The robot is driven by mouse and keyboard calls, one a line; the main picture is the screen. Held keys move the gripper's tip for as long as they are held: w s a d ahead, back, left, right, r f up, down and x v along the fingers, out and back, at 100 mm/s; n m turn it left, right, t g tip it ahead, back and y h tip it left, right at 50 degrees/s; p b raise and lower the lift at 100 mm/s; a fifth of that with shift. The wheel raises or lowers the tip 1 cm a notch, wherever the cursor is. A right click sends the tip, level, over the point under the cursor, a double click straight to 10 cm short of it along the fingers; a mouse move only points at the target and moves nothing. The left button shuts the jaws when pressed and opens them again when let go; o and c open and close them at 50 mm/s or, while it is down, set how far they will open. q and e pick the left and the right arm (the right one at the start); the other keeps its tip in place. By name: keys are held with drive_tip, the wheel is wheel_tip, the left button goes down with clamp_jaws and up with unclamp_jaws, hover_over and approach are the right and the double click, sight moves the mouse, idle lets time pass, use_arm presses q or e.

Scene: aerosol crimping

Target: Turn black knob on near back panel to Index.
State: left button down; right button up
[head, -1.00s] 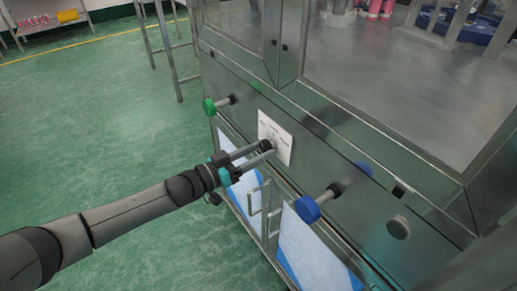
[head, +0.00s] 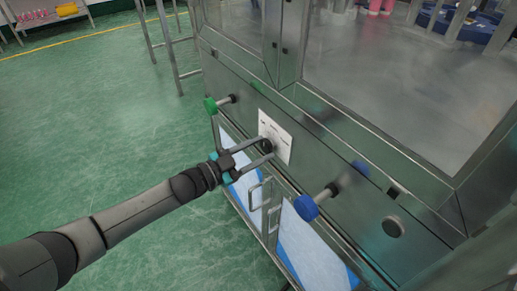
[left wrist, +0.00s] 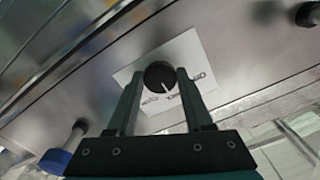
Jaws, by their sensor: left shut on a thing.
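The black knob (head: 267,146) sits on a white label plate (head: 277,128) on the machine's steel panel. In the left wrist view the round knob (left wrist: 160,75) has a white pointer line, which points down and slightly right in that picture. The plate's printed words are too small to read. My left gripper (head: 266,148) reaches in from the left and is shut on the black knob, with one finger on each side; its fingers also show in the left wrist view (left wrist: 160,78). My right gripper is not in view.
A green knob (head: 210,105) on a stem sticks out left of the plate, and a blue knob (head: 306,208) sticks out to its right. A door handle (head: 255,196) is below. Green floor is clear at left.

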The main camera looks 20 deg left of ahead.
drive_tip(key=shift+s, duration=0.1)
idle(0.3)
use_arm(q)
drive_tip(key=shift+c, duration=1.5)
unclamp_jaws()
drive_tip(key=shift+s+a, duration=0.35)
drive_tip(key=shift+s, duration=0.1)
drive_tip(key=p+v, duration=0.3)
drive_tip(key=v, duration=1.1)
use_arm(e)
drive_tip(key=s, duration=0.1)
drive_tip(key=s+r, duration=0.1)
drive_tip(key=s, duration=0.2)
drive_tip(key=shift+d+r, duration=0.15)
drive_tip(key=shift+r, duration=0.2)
